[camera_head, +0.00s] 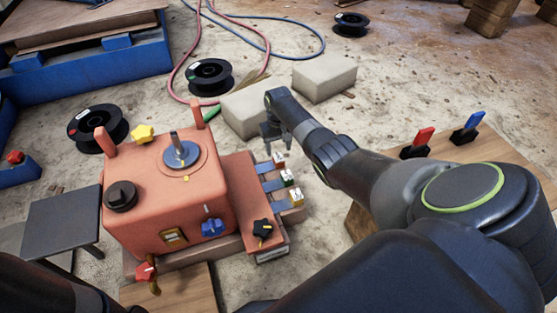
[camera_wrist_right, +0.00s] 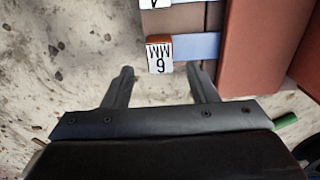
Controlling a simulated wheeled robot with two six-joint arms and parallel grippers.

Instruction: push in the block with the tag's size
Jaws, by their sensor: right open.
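A salmon-red crusher (camera_head: 165,200) stands on the left, with several knobs on it. On its right side, three blocks stick out on blue-grey bars: a far one (camera_head: 278,159), a middle one (camera_head: 288,177) and a near one (camera_head: 296,195). In the right wrist view, one block (camera_wrist_right: 159,57) has a reddish end and a white label that seems to read 9 MM upside down. Another white label is cut off above it. My right gripper (camera_head: 276,138) is open and empty just beyond the far block. The labelled block shows between its fingertips. My left gripper is out of view.
Two pale bricks (camera_head: 324,78) lie behind my right gripper. Black spools (camera_head: 208,77) and hoses lie farther back. A wooden surface (camera_head: 455,150) with red and blue handled items is at the right. A dark stool (camera_head: 62,222) stands at the left.

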